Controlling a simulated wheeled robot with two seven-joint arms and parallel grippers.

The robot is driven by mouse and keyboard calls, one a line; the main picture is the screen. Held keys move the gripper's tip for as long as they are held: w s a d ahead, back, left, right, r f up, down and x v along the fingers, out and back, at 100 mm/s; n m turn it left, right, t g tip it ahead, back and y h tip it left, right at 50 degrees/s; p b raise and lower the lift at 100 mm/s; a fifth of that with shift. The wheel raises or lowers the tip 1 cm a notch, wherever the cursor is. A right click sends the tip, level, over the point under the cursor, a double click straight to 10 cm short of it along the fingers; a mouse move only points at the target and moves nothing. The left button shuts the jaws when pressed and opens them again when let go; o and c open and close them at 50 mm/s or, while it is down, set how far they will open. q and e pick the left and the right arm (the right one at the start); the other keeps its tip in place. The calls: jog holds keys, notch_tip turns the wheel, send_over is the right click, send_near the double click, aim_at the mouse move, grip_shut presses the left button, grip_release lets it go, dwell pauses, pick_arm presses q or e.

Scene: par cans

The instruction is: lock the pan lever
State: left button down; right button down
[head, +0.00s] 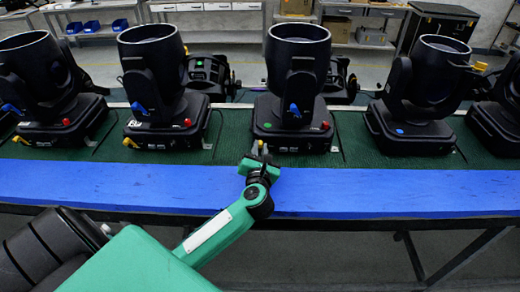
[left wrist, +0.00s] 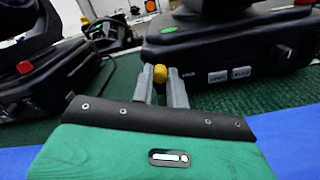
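The middle moving-head light (head: 294,95) stands upright on its black base (head: 290,126). A small yellow knob (left wrist: 160,73) sticks out at the lower front of this base, at its left side. My left gripper (head: 259,148) is at that front left corner, over the near edge of the green surface. In the left wrist view, its two grey fingers (left wrist: 160,80) stand on either side of the yellow knob, which fills the narrow gap between their tips. In the head view the knob is mostly hidden by the fingers. My right gripper is not in view.
A blue lever (head: 295,110) is on the light's yoke and a red knob (head: 325,125) on its base's right. Similar lights (head: 155,85) (head: 418,95) stand either side, with cables between. A blue strip (head: 390,190) edges the table; the space above it is mostly clear.

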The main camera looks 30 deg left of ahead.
aim_at(271, 142)
pick_arm(q)
jog(key=shift+r+m+p, duration=0.2)
jog(key=shift+m+p, duration=0.2)
jog(key=shift+p, duration=0.35)
jog(key=m+p, duration=0.2)
jog(key=p, duration=0.1)
jog(key=d+m+p, duration=0.1)
jog(key=m+p, duration=0.2)
jog(key=w+d+m+p, duration=0.1)
jog(key=m+p, duration=0.1)
jog(key=p, duration=0.2)
jog(key=shift+r, duration=0.2)
jog(key=m, duration=0.1)
jog(key=m+p, duration=0.2)
jog(key=shift+w+d+f, duration=0.2)
jog(key=shift+w+d, duration=0.05)
jog(key=shift+w+d+f+m+p, duration=0.15)
jog(key=shift+f+m+p, duration=0.1)
jog(key=shift+m+p, duration=0.5)
jog(key=c, duration=1.4)
grip_release()
